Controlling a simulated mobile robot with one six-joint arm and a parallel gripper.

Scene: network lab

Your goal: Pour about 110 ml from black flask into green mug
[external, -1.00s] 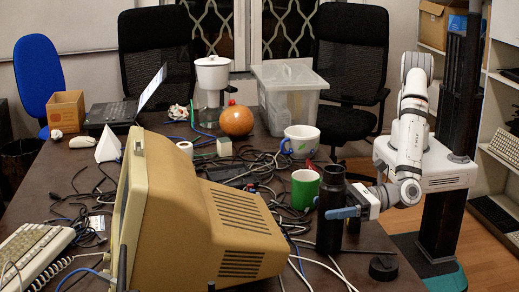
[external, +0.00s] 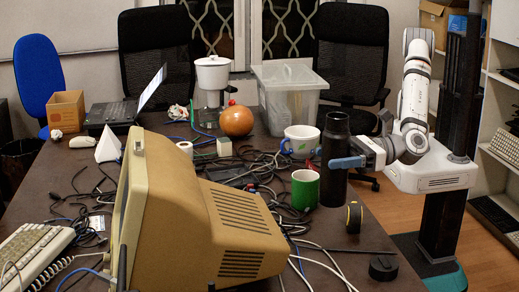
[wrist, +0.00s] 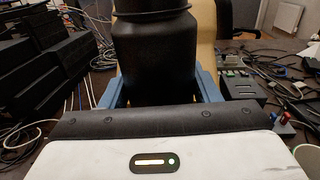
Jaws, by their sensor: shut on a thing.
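The black flask (external: 335,158) is upright and raised above the table in the external view. My gripper (external: 345,162) is shut around its side, and its blue fingers also flank the flask (wrist: 160,55) in the wrist view. The green mug (external: 305,189) stands upright on the table just to the left of the flask and a little lower. I cannot see into the mug or the flask.
A small black cap (external: 383,268) lies near the table's right edge. A white mug (external: 301,141) sits behind the green one. Cables (external: 262,168) and a beige monitor (external: 195,205) crowd the left.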

